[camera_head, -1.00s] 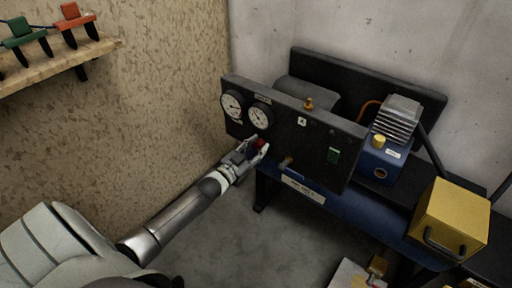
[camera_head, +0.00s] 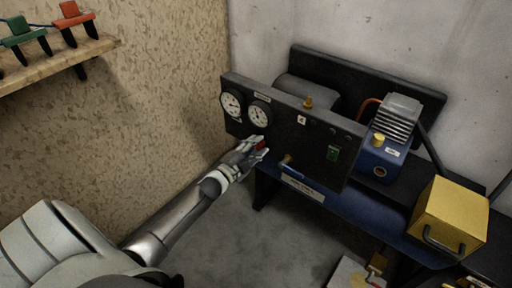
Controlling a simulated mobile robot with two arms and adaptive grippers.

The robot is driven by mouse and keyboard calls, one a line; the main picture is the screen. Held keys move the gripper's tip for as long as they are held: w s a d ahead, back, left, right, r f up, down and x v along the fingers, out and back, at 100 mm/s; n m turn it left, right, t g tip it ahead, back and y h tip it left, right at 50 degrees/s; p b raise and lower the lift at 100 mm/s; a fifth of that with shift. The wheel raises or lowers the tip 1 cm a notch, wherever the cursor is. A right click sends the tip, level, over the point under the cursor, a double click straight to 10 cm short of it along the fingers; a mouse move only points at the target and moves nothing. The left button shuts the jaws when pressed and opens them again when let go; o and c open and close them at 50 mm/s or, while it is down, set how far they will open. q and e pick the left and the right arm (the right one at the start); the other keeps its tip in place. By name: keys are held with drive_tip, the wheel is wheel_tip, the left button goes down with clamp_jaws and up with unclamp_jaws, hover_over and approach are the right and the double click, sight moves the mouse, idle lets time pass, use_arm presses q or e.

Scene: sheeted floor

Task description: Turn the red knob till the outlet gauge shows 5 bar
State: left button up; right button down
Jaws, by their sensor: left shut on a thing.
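The red knob (camera_head: 261,145) sits low on the front of the black panel (camera_head: 283,118), below the gauges. My left gripper (camera_head: 259,149) is shut on the knob, and its fingers hide part of it. Two round white gauges are on the panel's left part: the left gauge (camera_head: 232,104) and the right gauge (camera_head: 259,115). Their dials are too small to read, and I cannot tell which is the outlet gauge. My right gripper is not in view.
A brass valve (camera_head: 287,161) with a blue part lies right of the gripper. A blue compressor (camera_head: 380,158) and yellow box (camera_head: 447,219) stand further right. A wooden shelf (camera_head: 60,66) with clamps is at upper left.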

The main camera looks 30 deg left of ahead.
use_arm(q)
drive_tip(key=shift+m, duration=0.6)
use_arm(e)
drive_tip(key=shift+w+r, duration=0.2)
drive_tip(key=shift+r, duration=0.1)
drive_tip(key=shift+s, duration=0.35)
use_arm(q)
drive_tip(key=o, duration=1)
drive_tip(key=s, duration=1.2)
drive_tip(key=shift+a, duration=0.4)
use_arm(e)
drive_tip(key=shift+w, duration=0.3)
